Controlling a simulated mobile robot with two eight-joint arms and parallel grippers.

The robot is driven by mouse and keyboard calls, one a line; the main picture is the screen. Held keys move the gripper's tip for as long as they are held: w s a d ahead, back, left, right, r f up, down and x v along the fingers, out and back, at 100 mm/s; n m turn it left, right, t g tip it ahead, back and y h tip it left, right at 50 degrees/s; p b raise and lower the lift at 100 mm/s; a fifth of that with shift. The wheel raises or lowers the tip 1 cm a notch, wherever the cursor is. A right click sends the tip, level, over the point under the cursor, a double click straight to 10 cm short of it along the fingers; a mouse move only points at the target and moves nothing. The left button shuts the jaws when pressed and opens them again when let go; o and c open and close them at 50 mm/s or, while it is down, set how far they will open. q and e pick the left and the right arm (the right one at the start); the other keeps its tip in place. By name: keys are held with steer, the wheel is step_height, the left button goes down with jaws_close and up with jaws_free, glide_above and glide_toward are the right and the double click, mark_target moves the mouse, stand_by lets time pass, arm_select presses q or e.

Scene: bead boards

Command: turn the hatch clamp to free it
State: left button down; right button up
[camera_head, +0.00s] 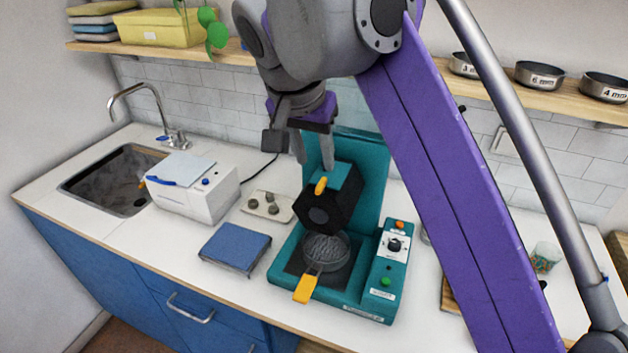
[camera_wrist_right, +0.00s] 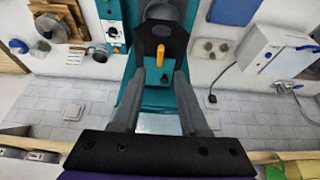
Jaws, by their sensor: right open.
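The teal machine (camera_head: 345,300) stands on the white counter, with a black head (camera_head: 318,215) tilted up over a round dark pan (camera_head: 326,250). A short yellow-orange lever (camera_head: 321,186) sits on the head's teal and black top and appears to be the hatch clamp. In the right wrist view the lever (camera_wrist_right: 160,55) stands lengthwise, just beyond and between my fingertips. My right gripper (camera_head: 313,162) is open and empty, pointing down above and behind the lever, apart from it. Its two grey fingers also show in the wrist view (camera_wrist_right: 160,78). My left gripper is not in view.
A control panel (camera_head: 393,262) with a knob and buttons is right of the pan; an orange handle (camera_head: 306,288) sticks out in front. A blue pad (camera_head: 235,248), a tray with small round pieces (camera_head: 268,206) and a white box (camera_head: 195,190) lie left. A shelf runs behind.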

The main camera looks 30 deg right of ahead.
mark_target(321, 183)
steer(key=b+x, duration=0.1)
steer(key=x, duration=0.6)
steer(key=shift+f, duration=0.1)
jaws_close()
